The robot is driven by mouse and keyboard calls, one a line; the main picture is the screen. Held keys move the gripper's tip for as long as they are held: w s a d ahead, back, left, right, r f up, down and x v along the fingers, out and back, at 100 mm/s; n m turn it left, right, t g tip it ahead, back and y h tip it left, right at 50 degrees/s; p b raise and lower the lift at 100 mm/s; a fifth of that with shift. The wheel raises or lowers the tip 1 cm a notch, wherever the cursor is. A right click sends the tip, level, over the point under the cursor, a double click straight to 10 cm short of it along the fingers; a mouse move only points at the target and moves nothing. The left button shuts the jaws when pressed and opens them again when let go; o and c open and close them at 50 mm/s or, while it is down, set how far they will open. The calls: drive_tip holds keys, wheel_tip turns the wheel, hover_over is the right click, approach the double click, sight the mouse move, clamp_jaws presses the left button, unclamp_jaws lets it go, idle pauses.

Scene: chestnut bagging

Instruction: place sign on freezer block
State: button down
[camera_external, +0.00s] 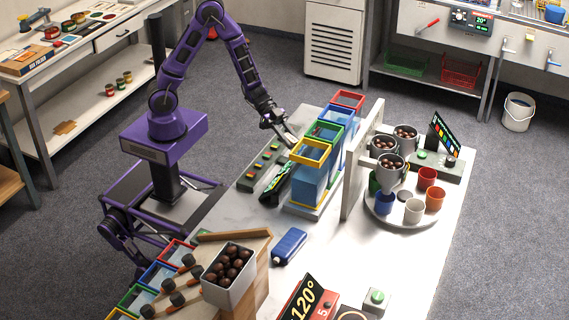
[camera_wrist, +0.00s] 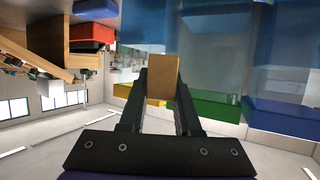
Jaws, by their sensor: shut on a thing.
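My gripper (camera_external: 287,136) is beside the row of coloured bag frames in the external view. In the wrist view my gripper (camera_wrist: 162,85) is shut on a small tan, flat-faced piece (camera_wrist: 164,68) between its fingertips. Only this face shows, so I cannot tell whether it is the sign. In the external view the held piece is too small to make out. A blue block with a cap-like end (camera_external: 290,245), which looks like the freezer block, lies flat on the white table, well in front of the gripper and apart from it. No sign is visible on it.
The bag rack with its yellow frame (camera_external: 311,152) stands close to my gripper. A dark strip with coloured buttons (camera_external: 263,167) and a green-and-black object (camera_external: 279,186) lie nearby. A box of chestnuts (camera_external: 230,291) stands at the front. The table (camera_external: 350,245) is clear right of the blue block.

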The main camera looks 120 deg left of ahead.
drive_tip(key=s+a+r+n+t+y+b, duration=0.1)
drive_tip(key=a+r+n+t+y+b, duration=0.2)
drive_tip(key=a+n+y, duration=0.75)
drive_tip(key=w+a+r+m+g, duration=0.15)
drive_tip(key=w+a+r, duration=0.35)
drive_tip(key=a, duration=0.5)
drive_tip(key=w+d+r+p, duration=0.2)
drive_tip(key=w+d, duration=0.7)
drive_tip(key=d, duration=0.5)
drive_tip(key=m+h, duration=0.3)
drive_tip(key=h, duration=0.1)
hover_over(289, 243)
wheel_tip(289, 243, down, 18)
drive_tip(key=shift+r+b, duration=0.15)
drive_tip(key=shift+b, duration=0.25)
drive_tip(key=shift+f+b, duration=0.3)
drive_tip(key=shift+f, duration=1.95)
